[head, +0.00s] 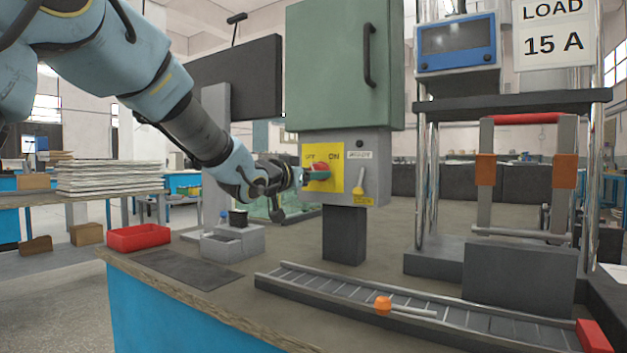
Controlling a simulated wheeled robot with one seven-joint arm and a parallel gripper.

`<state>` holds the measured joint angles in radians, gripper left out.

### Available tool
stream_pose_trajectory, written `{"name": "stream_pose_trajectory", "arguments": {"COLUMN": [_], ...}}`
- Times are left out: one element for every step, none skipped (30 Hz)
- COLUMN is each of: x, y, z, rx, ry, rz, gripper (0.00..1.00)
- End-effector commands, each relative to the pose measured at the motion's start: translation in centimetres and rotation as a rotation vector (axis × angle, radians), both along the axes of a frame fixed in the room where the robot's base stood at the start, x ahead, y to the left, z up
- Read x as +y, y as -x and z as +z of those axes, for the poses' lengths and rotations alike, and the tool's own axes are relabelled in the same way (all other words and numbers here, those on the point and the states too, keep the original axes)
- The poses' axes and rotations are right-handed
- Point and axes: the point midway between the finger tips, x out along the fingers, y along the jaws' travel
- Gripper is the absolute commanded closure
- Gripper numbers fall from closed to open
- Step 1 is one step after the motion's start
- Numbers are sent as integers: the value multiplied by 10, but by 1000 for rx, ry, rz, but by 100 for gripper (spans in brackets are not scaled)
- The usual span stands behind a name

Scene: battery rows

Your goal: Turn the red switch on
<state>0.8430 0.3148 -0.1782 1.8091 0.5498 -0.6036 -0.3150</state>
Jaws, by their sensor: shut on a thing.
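The red switch (321,167) sits on a yellow plate (347,170) on the front of a grey box under a green cabinet. The plate reads OFF at the upper left and ON at the upper right. My gripper (307,177) reaches in from the left and is shut on the switch's handle. The fingers hide much of the handle, so its exact angle is hard to tell; what shows of it lies towards the left, below OFF.
A slatted rail with an orange knob (383,305) crosses the bench front. A red tray (138,237) and grey block (233,243) stand left. A rack stands right.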

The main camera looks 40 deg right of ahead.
Motion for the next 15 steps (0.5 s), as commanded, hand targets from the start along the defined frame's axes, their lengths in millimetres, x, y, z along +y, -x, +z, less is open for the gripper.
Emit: {"name": "stream_pose_trajectory", "arguments": {"x": [0,0,0,0,0,0,0,0,0,0,0,0,0,0,0], "y": [0,0,0,0,0,0,0,0,-1,-1,-1,-1,-1,-1,-1], "z": [-3,-3,-3,-3,-3,-3,-3,-3,-3,-3,-3,-3,-3,-3,-3], "rx": [-44,-72,-109,-138,-165,-202,-230,-258,-294,-321,-349,-386,-414,-441,-477], "ry": [-10,-17,-27,-35,-42,-51,-58,-66,-76,-83,-91,-100,-108,-114,-124], "rz": [0,0,0,0,0,0,0,0,0,1,0,0,0,0,0], "gripper": [100,100,100,100,100,100,100,100,100,100,100,100,100,100,100]}}
